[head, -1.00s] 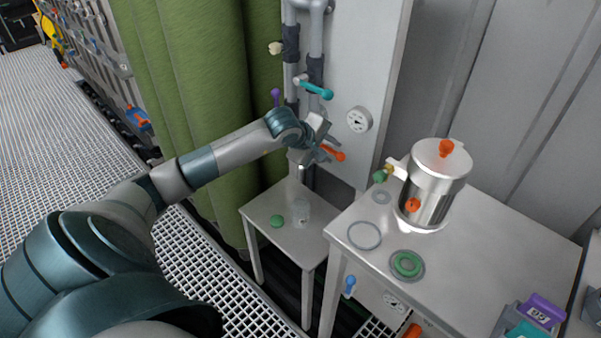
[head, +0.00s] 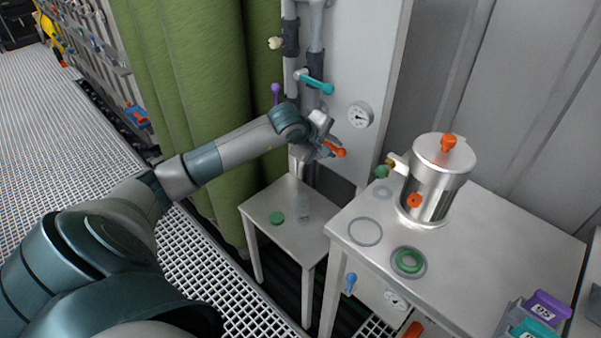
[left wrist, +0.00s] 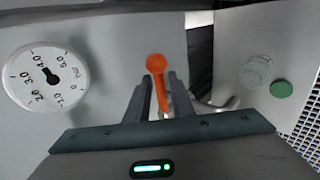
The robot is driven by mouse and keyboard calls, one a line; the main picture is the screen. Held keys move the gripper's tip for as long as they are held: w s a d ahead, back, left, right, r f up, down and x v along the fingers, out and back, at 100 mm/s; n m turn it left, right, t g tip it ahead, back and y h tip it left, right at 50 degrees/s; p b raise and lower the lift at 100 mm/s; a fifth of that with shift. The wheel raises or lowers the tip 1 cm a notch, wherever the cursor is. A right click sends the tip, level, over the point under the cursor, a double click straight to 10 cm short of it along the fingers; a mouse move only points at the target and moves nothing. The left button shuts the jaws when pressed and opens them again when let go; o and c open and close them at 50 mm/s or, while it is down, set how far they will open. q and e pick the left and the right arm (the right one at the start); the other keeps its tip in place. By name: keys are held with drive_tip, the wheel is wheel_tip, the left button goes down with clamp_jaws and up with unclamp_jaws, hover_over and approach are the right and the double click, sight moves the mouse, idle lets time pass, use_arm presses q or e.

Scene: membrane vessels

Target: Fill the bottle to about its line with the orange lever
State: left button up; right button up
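The orange lever (head: 334,149) sticks out from the pipework above the small side table. My left gripper (head: 326,147) is at the lever. In the left wrist view, its two fingers stand on either side of the orange lever (left wrist: 157,82), with narrow gaps showing beside the rod, so it looks open around it. The clear bottle (head: 303,211) stands on the side table below the pipe. It also shows in the left wrist view (left wrist: 257,70). Its line and fill level are too faint to tell. A green cap (head: 277,218) lies beside it. My right gripper is out of view.
A teal lever (head: 318,85) and a purple lever (head: 276,93) sit higher on the pipes. A pressure gauge (head: 359,115) is on the panel to the right. A steel vessel (head: 436,180) and rings stand on the larger table (head: 470,260). A green curtain (head: 200,110) hangs behind my arm.

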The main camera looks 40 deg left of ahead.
use_arm(q)
clamp_jaws()
drive_tip(key=s+m+h+b, duration=0.1)
drive_tip(key=m+h+b, duration=0.1)
drive_tip(key=shift+s+a+m+b, duration=0.15)
drive_tip(key=shift+m+b, duration=0.2)
drive_tip(key=shift+m, duration=0.05)
